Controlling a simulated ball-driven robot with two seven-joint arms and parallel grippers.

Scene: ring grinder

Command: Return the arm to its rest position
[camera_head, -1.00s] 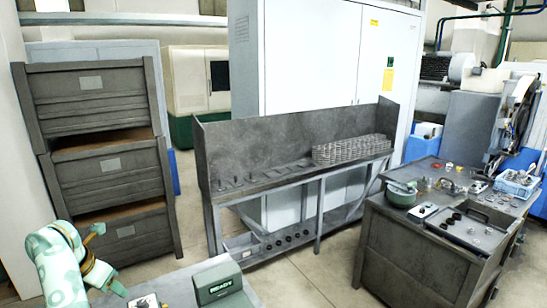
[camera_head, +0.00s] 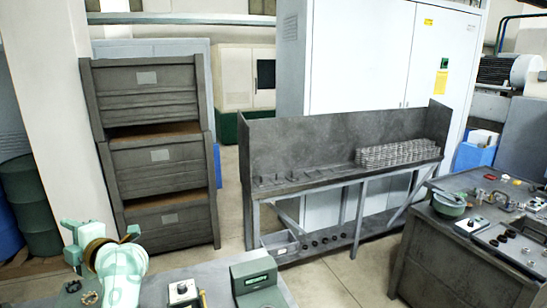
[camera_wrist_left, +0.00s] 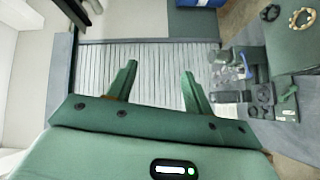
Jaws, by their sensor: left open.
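My left arm (camera_head: 120,268) shows at the lower left of the head view, pale green with a tan band at the joint. It is raised beside the near grey table (camera_head: 215,285). In the left wrist view my left gripper (camera_wrist_left: 158,75) has its two green fingers spread apart with nothing between them. Beyond the fingers is a grey ribbed surface (camera_wrist_left: 150,60). The fingers appear apart from it. My right arm and gripper are not in view.
A green READY box (camera_head: 257,280) stands on the near table. A grey rack (camera_head: 320,150) with stacked rings (camera_head: 400,153) is at the centre. Stacked crates (camera_head: 155,160) stand at left, and a workbench (camera_head: 440,270) at right.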

